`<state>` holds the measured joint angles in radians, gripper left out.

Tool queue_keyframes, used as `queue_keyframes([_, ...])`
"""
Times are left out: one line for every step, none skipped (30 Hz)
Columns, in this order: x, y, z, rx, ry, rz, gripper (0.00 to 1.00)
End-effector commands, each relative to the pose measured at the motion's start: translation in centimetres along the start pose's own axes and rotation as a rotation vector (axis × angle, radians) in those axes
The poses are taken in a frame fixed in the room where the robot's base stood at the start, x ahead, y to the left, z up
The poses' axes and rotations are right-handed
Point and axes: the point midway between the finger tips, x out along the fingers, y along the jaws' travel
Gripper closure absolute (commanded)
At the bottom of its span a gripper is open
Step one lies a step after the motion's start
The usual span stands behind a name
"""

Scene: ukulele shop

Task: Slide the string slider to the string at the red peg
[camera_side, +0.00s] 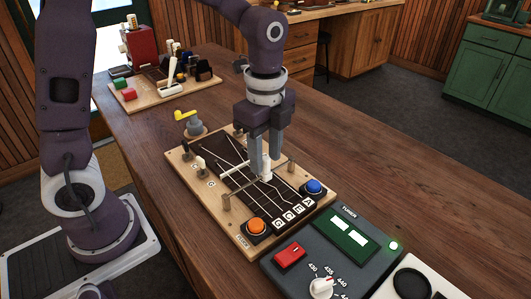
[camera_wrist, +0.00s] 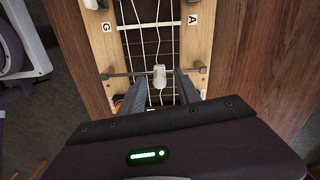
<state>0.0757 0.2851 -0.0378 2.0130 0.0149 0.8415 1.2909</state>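The string slider, a small white block (camera_wrist: 160,77), sits on a dark cross rod (camera_wrist: 117,75) over the strings, near the middle. In the side view the slider (camera_side: 267,169) is partly hidden by my fingers. My gripper (camera_side: 262,168) points down over the instrument board (camera_side: 208,207). In the wrist view my gripper's fingers (camera_wrist: 160,90) stand on both sides of the slider, with a gap on each side. I cannot make out a red peg in either view.
An orange button (camera_side: 257,226) and a blue button (camera_side: 314,187) sit at the board's near end. A tuner (camera_side: 350,260) with a red switch (camera_side: 289,255) stands close by. A yellow-handled crank (camera_side: 186,115) stands behind the board. Bare wooden table lies to the right.

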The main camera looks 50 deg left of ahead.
Motion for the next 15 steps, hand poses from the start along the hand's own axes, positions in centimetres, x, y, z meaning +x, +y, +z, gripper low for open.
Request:
queue_keyframes([-0.1, 0.0, 0.0, 0.0, 0.0, 0.0, 0.61])
queue_keyframes([-0.4, 0.0, 0.0, 0.0, 0.0, -0.001, 0.61])
queue_keyframes([-1.0, -0.1, 0.0, 0.0, 0.001, -0.003, 0.61])
queue_keyframes([-1.6, -0.1, 0.0, 0.0, 0.001, -0.004, 0.61])
queue_keyframes([-2.2, -0.1, 0.0, 0.0, 0.002, -0.005, 0.61])
queue_keyframes([-3.1, -0.1, -0.1, 0.0, 0.002, -0.006, 0.61])
queue_keyframes([-3.8, -0.1, -0.1, 0.0, 0.002, -0.006, 0.61])
queue_keyframes([-4.4, -0.1, 0.0, 0.0, 0.002, -0.006, 0.61])
queue_keyframes([-5.1, -0.1, 0.0, 0.0, 0.001, -0.005, 0.61])
queue_keyframes([-5.6, -0.1, 0.0, 0.0, 0.001, -0.005, 0.61])
queue_keyframes([-6.1, -0.1, 0.0, 0.0, 0.001, -0.004, 0.61])
queue_keyframes([-6.5, -0.1, 0.0, 0.0, 0.001, -0.004, 0.61])
queue_keyframes([-6.8, -0.1, 0.0, 0.0, 0.001, -0.002, 0.61])
queue_keyframes([-6.9, 0.0, 0.0, 0.0, 0.0, -0.001, 0.61])
queue_keyframes([-7.1, 0.0, 0.0, 0.0, 0.0, -0.001, 0.61])
